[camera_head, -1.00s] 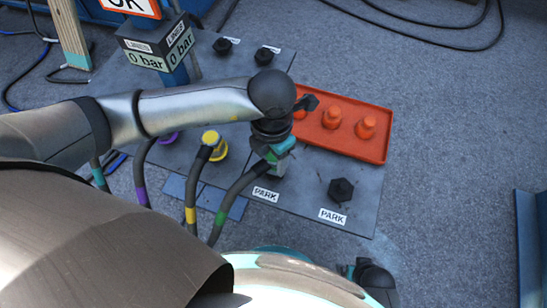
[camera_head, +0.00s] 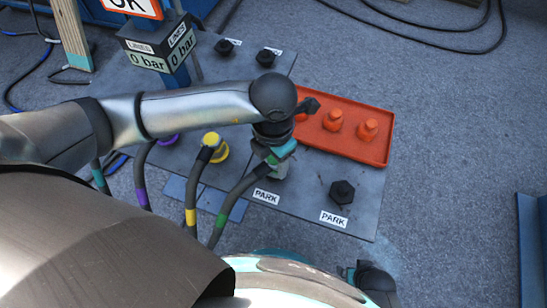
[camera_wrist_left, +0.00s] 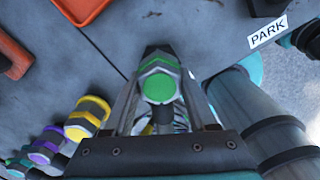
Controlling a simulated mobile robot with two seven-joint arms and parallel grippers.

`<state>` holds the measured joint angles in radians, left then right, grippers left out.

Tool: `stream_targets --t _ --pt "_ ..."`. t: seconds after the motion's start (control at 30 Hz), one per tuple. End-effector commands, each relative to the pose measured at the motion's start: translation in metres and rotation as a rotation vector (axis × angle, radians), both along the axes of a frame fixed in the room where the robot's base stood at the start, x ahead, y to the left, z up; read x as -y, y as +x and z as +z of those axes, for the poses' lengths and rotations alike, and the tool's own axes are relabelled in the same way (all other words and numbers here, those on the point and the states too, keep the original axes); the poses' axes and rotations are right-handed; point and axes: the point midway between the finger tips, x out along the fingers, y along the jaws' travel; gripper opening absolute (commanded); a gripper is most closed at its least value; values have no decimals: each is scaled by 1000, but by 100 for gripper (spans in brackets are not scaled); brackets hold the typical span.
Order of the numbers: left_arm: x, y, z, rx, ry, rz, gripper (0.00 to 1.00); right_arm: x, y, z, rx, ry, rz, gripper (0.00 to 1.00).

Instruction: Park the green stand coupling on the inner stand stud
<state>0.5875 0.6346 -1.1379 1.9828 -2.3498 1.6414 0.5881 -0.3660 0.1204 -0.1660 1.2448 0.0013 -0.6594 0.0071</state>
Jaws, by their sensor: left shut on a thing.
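My left gripper (camera_head: 279,163) is shut on the green stand coupling (camera_wrist_left: 158,85), whose green hex end shows between the fingers in the left wrist view. In the head view it is low over the stand plate, behind the nearer PARK label (camera_head: 266,197). The green-banded hose (camera_head: 223,213) runs up to it. I cannot see the inner stand stud; the gripper and wrist cover that spot, so I cannot tell whether the coupling touches it. The outer stud (camera_head: 341,192) stands bare and black beside the other PARK label (camera_head: 333,218). I do not see my right gripper.
An orange tray (camera_head: 376,158) with orange caps lies just right of the wrist. The yellow coupling (camera_head: 213,146) stands left of the gripper, with purple beyond. Two black studs (camera_head: 224,46) (camera_head: 266,57) and the pressure display (camera_head: 157,54) are at the back.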

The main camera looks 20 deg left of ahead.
Motion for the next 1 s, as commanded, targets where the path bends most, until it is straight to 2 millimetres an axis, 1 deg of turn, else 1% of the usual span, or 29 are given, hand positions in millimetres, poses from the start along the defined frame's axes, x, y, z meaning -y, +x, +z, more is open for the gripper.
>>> stream_targets --t 0.2,0.23,0.53,0.83,1.0 --pt "0 0 -5 1 -1 0 0 0 0 -4 0 0 0 90" --pt "0 0 -5 1 -1 0 58 0 0 -4 0 0 0 90" --pt "0 0 -4 1 -1 0 92 0 0 -3 0 -1 0 90" --pt "0 0 -5 -2 1 0 92 0 1 -2 1 0 0 90" --pt "0 0 -5 -1 1 0 92 -4 5 6 2 4 -1 90"
